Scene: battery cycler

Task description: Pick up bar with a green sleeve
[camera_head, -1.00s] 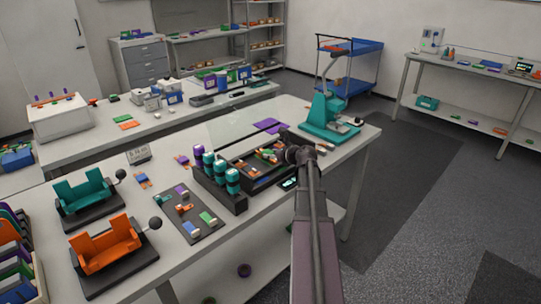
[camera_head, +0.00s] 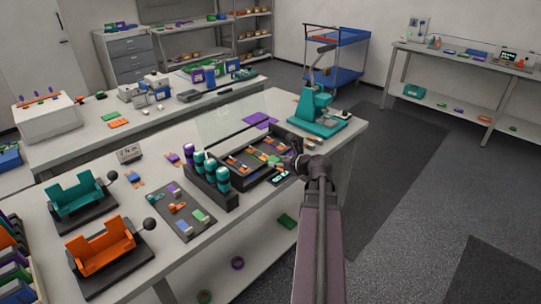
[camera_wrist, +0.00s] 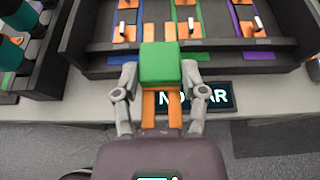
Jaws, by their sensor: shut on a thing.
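The bar with a green sleeve (camera_wrist: 160,65) is between the two grey fingers of my gripper (camera_wrist: 160,84) in the wrist view. Its green block faces up, and two orange strips extend below it toward my palm. My gripper is shut on it. The bar overlaps the front edge of a dark tray (camera_wrist: 100,70) in that view; I cannot tell its height above it. In the head view my gripper (camera_head: 293,163) is at the front right of the tray (camera_head: 240,170), and the held bar is too small to make out.
A black display (camera_wrist: 215,96) with white letters, partly hidden, lies at the table's front edge. The tray holds orange pieces on coloured strips. A dark rack (camera_head: 222,200) with teal and purple cylinders stands left of it. A teal press (camera_head: 318,108) stands behind my gripper.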

